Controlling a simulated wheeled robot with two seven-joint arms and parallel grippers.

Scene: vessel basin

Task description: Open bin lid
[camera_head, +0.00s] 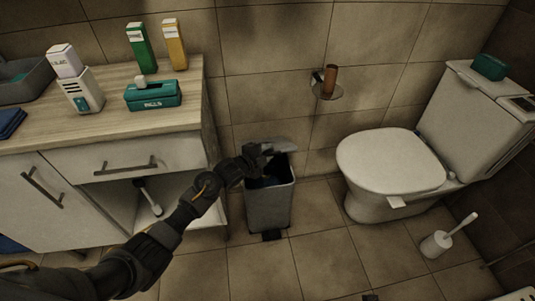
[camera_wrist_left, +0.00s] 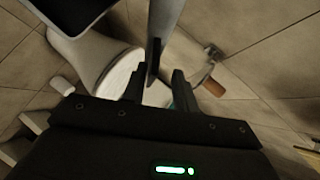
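The grey bin (camera_head: 268,208) stands on the floor between the cabinet and the toilet. Its lid (camera_head: 281,146) is raised, and the dark inside of the bin shows below it. My left gripper (camera_head: 256,152) is at the lid's left side, above the bin opening. In the left wrist view, the lid (camera_wrist_left: 166,25) appears nearly edge-on and reaches down between the fingertips (camera_wrist_left: 158,80). The fingers stand apart with gaps beside the lid. The bin's rim and dark opening show at upper left in that view. My right gripper is not recognisable in either view.
A wooden-topped cabinet (camera_head: 120,95) with an open lower compartment stands left of the bin. The toilet (camera_head: 390,165) is on the right, with a toilet brush (camera_head: 437,243) beside it. A paper holder (camera_head: 328,85) is on the wall. Floor in front of the bin is clear.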

